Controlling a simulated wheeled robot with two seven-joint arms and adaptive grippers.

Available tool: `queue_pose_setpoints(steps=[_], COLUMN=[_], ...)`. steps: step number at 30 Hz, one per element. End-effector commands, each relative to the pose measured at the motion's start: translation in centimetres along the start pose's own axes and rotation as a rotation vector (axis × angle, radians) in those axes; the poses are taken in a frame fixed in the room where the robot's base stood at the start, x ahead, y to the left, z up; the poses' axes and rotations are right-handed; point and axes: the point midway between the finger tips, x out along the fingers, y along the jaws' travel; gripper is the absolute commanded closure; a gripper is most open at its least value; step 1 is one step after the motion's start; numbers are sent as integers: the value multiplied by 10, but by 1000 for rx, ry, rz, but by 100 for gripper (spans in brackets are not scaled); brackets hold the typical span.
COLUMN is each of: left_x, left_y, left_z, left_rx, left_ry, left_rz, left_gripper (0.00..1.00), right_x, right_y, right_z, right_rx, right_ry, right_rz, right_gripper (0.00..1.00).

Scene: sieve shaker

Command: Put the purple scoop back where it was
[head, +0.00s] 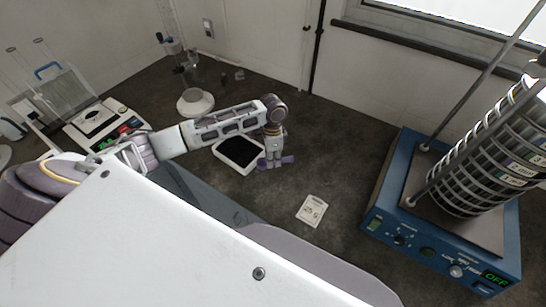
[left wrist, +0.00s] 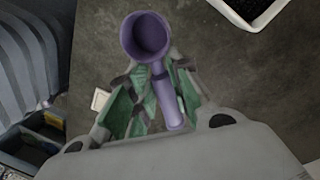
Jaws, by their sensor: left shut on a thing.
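The purple scoop (left wrist: 147,38) is in my left gripper (left wrist: 155,95), which is shut on its handle. In the left wrist view the round cup points away from the gripper, with its open mouth showing. In the head view the left gripper (head: 272,161) is above the dark bench, just right of the white tray, and part of the scoop (head: 288,159) shows beside the fingers. I cannot tell how high the scoop is above the bench. My right gripper is not in view.
A white tray of black material (head: 222,158) is left of the gripper. A small white label card (head: 312,210) lies nearer. The blue sieve shaker (head: 385,215) with its sieve stack (head: 480,160) is right. A balance (head: 105,122) and a stand (head: 195,102) are left.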

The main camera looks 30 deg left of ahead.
Motion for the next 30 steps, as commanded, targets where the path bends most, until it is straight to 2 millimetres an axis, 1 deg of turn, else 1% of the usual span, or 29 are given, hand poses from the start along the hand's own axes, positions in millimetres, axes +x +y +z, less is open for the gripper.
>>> queue_pose_setpoints(steps=[1, 6, 23, 30], left_x=[7, 17, 44, 56], left_y=[-1, -2, -6, -7], left_z=[0, 0, -1, -2], left_rx=[0, 0, 1, 0], left_ry=[-1, -1, 0, 0], left_rz=[1, 1, -1, 1], left_gripper=[100, 100, 100, 100], right_x=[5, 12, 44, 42], right_y=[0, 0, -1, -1], right_z=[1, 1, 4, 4], right_rx=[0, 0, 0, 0], right_ry=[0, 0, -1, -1], right_rz=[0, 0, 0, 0], right_gripper=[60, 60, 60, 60])
